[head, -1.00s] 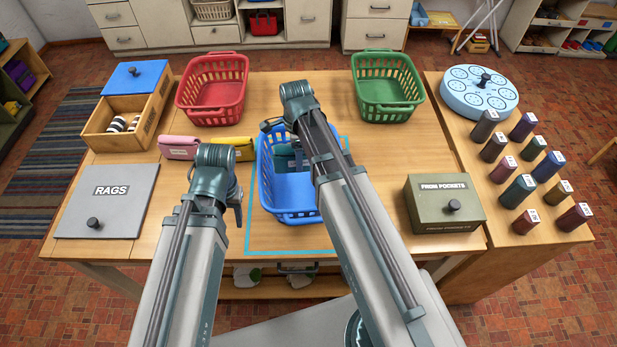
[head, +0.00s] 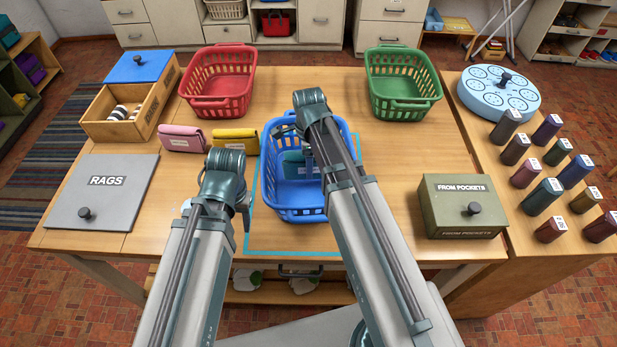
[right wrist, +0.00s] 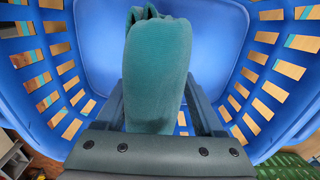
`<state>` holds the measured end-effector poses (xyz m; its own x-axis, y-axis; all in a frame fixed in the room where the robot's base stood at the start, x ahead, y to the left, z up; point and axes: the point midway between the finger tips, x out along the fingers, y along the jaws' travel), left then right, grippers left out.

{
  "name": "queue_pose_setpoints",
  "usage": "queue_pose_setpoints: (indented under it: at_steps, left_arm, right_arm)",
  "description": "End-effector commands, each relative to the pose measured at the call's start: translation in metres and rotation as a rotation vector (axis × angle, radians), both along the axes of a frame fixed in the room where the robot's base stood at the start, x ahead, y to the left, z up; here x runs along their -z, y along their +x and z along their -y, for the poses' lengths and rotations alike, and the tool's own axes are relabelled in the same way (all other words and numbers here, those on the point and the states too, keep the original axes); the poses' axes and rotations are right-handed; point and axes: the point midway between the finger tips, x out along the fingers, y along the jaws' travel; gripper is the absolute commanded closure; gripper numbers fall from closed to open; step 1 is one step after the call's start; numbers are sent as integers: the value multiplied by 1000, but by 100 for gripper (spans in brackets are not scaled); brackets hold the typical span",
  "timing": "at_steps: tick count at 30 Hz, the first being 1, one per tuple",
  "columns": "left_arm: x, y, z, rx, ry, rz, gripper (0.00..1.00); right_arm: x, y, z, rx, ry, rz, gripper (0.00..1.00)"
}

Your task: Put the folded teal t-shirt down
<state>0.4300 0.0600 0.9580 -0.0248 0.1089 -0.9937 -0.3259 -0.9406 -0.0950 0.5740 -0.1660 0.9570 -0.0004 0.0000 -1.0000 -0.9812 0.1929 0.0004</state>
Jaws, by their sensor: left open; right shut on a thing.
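The folded teal t-shirt (head: 292,165) is inside the blue basket (head: 297,213), partly hidden by my right arm in the head view. In the right wrist view the t-shirt (right wrist: 158,70) is a thick upright roll between the fingers, with the blue basket's walls (right wrist: 222,25) around it. My right gripper (right wrist: 165,105) is shut on the t-shirt; whether the shirt touches the basket's floor I cannot tell. My left gripper (head: 241,203) is open, left of the blue basket and mostly hidden behind its own arm.
A blue outline on the table surrounds the basket. Red (head: 218,105) and green (head: 402,100) baskets stand behind. Pink (head: 183,138) and yellow (head: 235,141) folded items lie left. A grey RAGS lid (head: 100,190) and a FROM POCKETS box (head: 463,215) flank the front.

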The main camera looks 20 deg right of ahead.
Motion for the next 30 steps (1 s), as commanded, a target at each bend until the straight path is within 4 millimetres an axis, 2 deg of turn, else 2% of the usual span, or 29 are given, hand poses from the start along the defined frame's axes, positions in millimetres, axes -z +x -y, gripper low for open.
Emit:
queue_pose_setpoints:
  at_steps: [5,15,28,29,30]
  left_arm:
    - [3,0,0,0,0,0,50]
    - [39,0,0,0,0,0,50]
    - [42,0,0,0,0,0,50]
    - [41,0,0,0,0,0,50]
    - [40,0,0,0,0,0,50]
  right_arm:
    - [3,0,0,0,0,0,97]
    - [39,0,0,0,0,0,97]
    - [42,0,0,0,0,0,97]
    - [41,0,0,0,0,0,27]
    - [40,0,0,0,0,0,19]
